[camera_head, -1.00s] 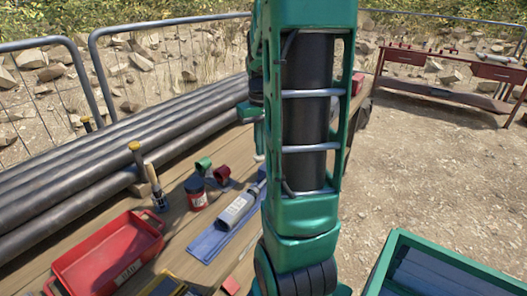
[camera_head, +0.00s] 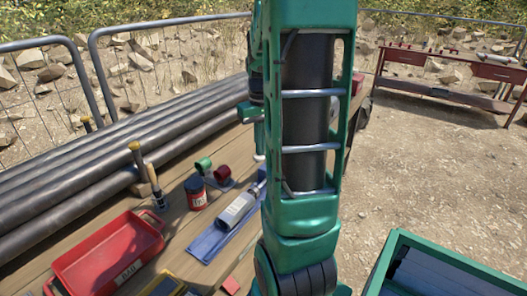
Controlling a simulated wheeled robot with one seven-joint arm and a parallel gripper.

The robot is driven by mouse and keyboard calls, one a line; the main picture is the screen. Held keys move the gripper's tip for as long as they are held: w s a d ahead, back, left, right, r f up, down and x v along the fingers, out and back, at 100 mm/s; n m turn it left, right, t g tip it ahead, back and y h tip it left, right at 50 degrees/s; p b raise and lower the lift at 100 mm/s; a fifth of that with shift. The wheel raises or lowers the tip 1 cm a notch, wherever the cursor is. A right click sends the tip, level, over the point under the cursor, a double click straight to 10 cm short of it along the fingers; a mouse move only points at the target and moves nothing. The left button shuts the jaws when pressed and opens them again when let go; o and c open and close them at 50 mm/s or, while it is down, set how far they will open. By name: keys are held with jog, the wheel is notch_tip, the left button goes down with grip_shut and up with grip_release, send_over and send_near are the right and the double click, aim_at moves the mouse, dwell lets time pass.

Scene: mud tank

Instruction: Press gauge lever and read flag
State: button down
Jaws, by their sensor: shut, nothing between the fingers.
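I cannot make out a gauge lever or a flag in this view. My green arm stands upright through the middle and hides what is behind it. My gripper (camera_head: 259,155) shows only in part at the arm's left edge, above the far part of the wooden table (camera_head: 176,236). Its pale tip points down, and the rest is hidden behind the arm. It looks shut, with nothing seen in it. I cannot tell whether it touches anything.
Pipes (camera_head: 75,170) lie behind. Open gravel lies right.

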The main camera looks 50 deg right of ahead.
notch_tip(320, 180, up, 10)
jog(key=shift+f, duration=0.15)
dwell(0.7)
dwell(0.5)
jog(key=s+a+f, duration=0.4)
jog(key=s+a, duration=0.3)
jog(key=a, duration=0.1)
jog(key=s+a+f+m, duration=0.1)
jog(key=s+a+f, duration=0.3)
jog(key=a, duration=0.5)
jog(key=s, duration=0.2)
jog(key=shift+s+a+f, duration=0.2)
jog(key=shift+s+f, duration=0.1)
jog(key=shift+s, duration=0.05)
